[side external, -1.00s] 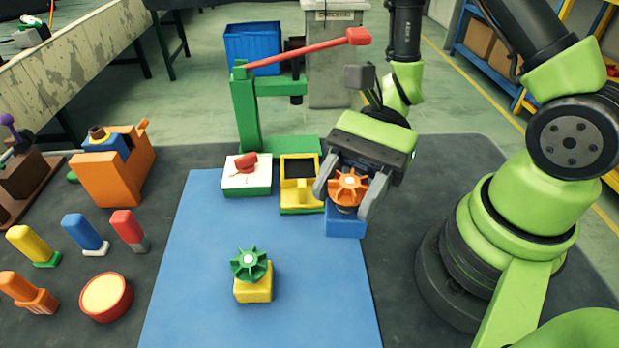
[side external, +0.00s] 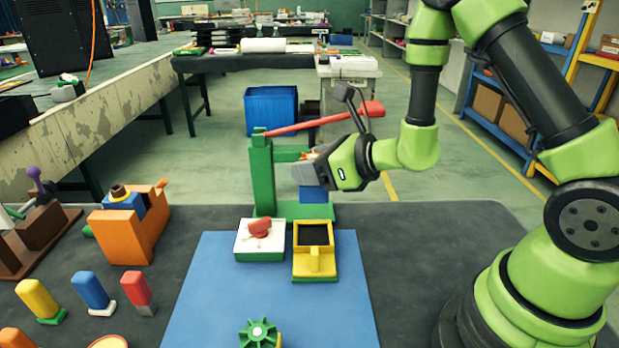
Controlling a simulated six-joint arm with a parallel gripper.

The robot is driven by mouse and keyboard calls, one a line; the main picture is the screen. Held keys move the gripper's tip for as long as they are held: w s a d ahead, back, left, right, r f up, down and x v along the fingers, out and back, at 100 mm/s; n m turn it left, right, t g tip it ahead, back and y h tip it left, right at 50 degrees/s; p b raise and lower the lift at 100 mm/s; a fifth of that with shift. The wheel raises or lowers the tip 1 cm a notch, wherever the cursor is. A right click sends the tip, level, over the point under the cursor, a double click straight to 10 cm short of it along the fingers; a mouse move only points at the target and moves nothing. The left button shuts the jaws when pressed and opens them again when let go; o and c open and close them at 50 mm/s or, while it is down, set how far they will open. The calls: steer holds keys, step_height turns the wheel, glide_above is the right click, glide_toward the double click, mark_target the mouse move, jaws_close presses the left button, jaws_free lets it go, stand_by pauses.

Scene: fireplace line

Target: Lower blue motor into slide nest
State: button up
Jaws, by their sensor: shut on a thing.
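My gripper (side external: 302,173) is shut on the blue motor (side external: 314,196), whose orange wheel (side external: 310,155) is partly hidden by the gripper. The motor is held off the table, in front of the green press's post in the picture and above and behind the yellow slide nest (side external: 314,262). The nest has a dark square recess (side external: 313,234) facing up, which looks empty. The gripper comes in from the right and points left, so its fingers are partly hidden.
The green press (side external: 262,180) with its red lever (side external: 330,119) stands close to my gripper. A white and green block with a red knob (side external: 260,240) sits left of the nest. A green wheel (side external: 258,333) is at the front of the blue mat (side external: 215,290).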

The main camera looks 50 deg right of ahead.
mark_target(313, 192)
stand_by(0.3)
steer(key=shift+f, duration=2.75)
steer(key=shift+f, duration=2.2)
steer(key=o, duration=1.2)
steer(key=shift+c, duration=0.2)
steer(key=shift+r, duration=0.1)
steer(key=shift+r, duration=5.4)
